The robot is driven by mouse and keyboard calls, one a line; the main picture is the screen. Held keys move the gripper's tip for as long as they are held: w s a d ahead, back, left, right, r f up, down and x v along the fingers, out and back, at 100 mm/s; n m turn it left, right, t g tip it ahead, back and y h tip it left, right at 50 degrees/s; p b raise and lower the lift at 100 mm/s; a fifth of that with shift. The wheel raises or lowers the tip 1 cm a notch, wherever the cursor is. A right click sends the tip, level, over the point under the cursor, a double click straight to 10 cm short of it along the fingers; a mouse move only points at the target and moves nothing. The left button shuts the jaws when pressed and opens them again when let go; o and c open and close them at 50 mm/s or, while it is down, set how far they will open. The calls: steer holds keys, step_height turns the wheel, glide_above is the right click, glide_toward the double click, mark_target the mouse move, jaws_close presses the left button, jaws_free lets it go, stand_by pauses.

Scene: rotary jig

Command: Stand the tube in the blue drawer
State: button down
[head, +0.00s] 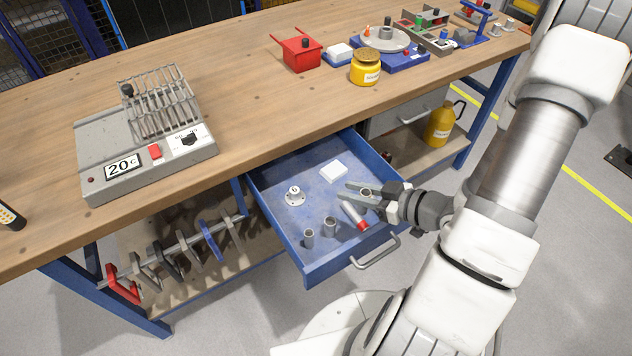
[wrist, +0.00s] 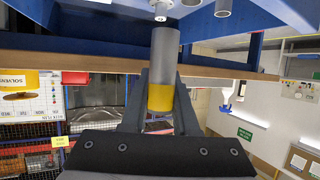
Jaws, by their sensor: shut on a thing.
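The blue drawer (head: 290,254) is pulled out from under the bench. My gripper (head: 364,190) is over its right part, with its fingers closed around a grey tube (head: 366,192). In the wrist view the tube (wrist: 165,60) is grey with a yellow band at the end nearer the camera, between my two fingers (wrist: 160,95).
In the drawer are a white knob-like piece (head: 294,195), a white block (head: 334,171), two grey cylinders (head: 330,226) (head: 309,238) and a lying white cylinder with a red end (head: 352,213). The drawer's back left floor is clear. The bench top (head: 240,100) overhangs behind.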

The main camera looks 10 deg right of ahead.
steer(key=w+a+b, duration=0.1)
steer(key=w+b, duration=0.2)
steer(key=w, duration=0.2)
steer(key=w+a+b, duration=0.2)
steer(key=w+b, duration=0.1)
steer(key=w, duration=0.2)
steer(key=w+a+b, duration=0.2)
steer(key=w+b, duration=0.1)
steer(key=w, duration=0.2)
steer(key=shift+w+f, duration=0.15)
steer(key=shift+w, duration=0.25)
steer(key=f+b, duration=0.3)
steer(key=f, duration=0.4)
steer(key=shift+s, duration=0.2)
step_height(320, 180, down, 4)
steer(key=shift+f+b, duration=0.15)
steer(key=shift+b, duration=0.95)
steer(key=shift+w+f, duration=0.1)
steer(key=shift+w, duration=0.25)
